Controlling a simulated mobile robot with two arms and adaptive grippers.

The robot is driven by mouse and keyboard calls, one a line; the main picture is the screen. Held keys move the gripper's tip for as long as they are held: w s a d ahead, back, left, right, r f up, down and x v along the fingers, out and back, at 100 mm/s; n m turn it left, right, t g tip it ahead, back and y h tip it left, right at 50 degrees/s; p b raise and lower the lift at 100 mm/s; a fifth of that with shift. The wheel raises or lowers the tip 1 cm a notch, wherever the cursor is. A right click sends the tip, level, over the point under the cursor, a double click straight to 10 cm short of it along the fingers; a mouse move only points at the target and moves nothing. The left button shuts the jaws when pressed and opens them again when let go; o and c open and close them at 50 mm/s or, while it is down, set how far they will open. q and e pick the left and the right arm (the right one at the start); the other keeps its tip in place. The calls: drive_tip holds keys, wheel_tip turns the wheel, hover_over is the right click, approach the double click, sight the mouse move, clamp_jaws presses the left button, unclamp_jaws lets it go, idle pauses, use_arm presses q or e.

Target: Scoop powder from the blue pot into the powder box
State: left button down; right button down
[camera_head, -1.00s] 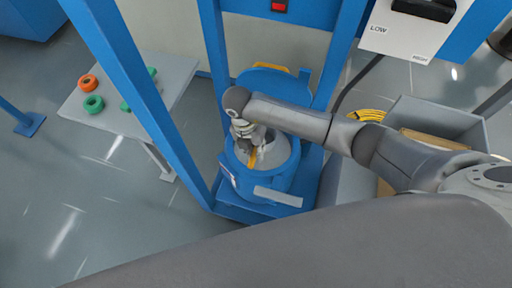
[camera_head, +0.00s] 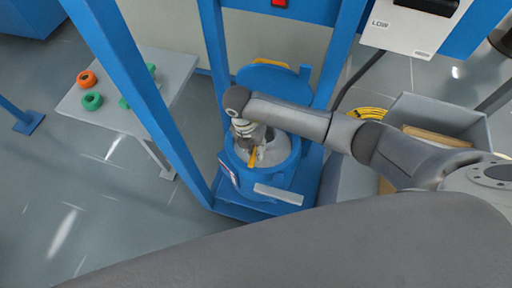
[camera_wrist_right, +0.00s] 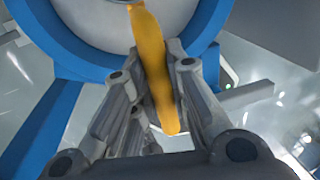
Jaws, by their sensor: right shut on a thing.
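The blue pot (camera_head: 238,176) stands in the blue frame, its blue lid (camera_head: 277,82) raised behind it. Grey-white powder (camera_head: 280,146) shows inside the pot. My right gripper (camera_head: 252,152) reaches down at the pot's mouth. In the right wrist view the right gripper (camera_wrist_right: 155,95) is shut on a yellow scoop handle (camera_wrist_right: 151,60), with the blue pot rim (camera_wrist_right: 65,35) around the pale powder beyond it. My left gripper is not in view. The powder box cannot be made out for certain.
Blue posts (camera_head: 142,95) stand left and right of the pot. A grey table (camera_head: 150,68) at left holds an orange ring (camera_head: 86,79) and green rings (camera_head: 92,101).

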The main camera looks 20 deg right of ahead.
drive_tip(key=shift+f, duration=0.15)
drive_tip(key=shift+f+b, duration=0.45)
idle(0.5)
drive_tip(key=shift+f+b, duration=0.4)
drive_tip(key=shift+f, duration=0.2)
drive_tip(key=shift+f+b, duration=0.4)
drive_tip(key=shift+f, duration=0.2)
idle(0.4)
